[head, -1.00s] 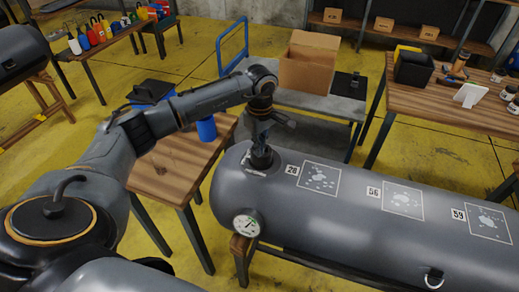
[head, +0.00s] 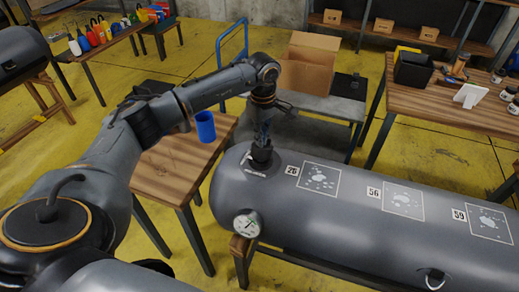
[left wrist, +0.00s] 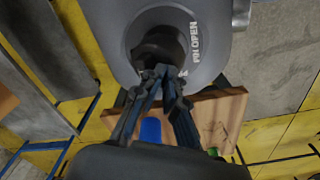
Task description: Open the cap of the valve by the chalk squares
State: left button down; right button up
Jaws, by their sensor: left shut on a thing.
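The grey inflatable tube (head: 370,210) lies across stands, with chalk squares (head: 319,178) on its top. The black valve (head: 262,155) sits at its left end, just left of the square by the "28" label. My left gripper (head: 263,142) points down onto the valve from above. In the left wrist view, my left gripper (left wrist: 163,74) has its fingers close together at the near edge of the black valve cap (left wrist: 160,46), shut on it. Printed lettering including "OPEN" (left wrist: 195,38) shows beside the valve. The fingers hide part of the cap. My right gripper is out of view.
A pressure gauge (head: 247,223) is on the tube's near left end. A wooden table (head: 165,170) with a blue cup (head: 205,126) stands to the left. A cardboard box (head: 307,62) is on a grey cart behind. A tool table (head: 450,100) stands at the back right.

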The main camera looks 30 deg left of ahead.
pick_arm(q)
jog(key=shift+a+f, duration=0.15)
jog(key=shift+f, duration=0.2)
jog(key=shift+s+r+p, duration=0.4)
jog(key=shift+r+p, duration=0.15)
jog(key=shift+p, duration=0.5)
jog(key=s+r+p, duration=0.1)
jog(key=s, duration=0.1)
jog(key=s+d+r+p, duration=0.1)
jog(key=s+r, duration=0.1)
jog(key=shift+d+r+p, duration=0.1)
jog(key=shift+r+p, duration=0.15)
jog(key=shift+p, duration=0.05)
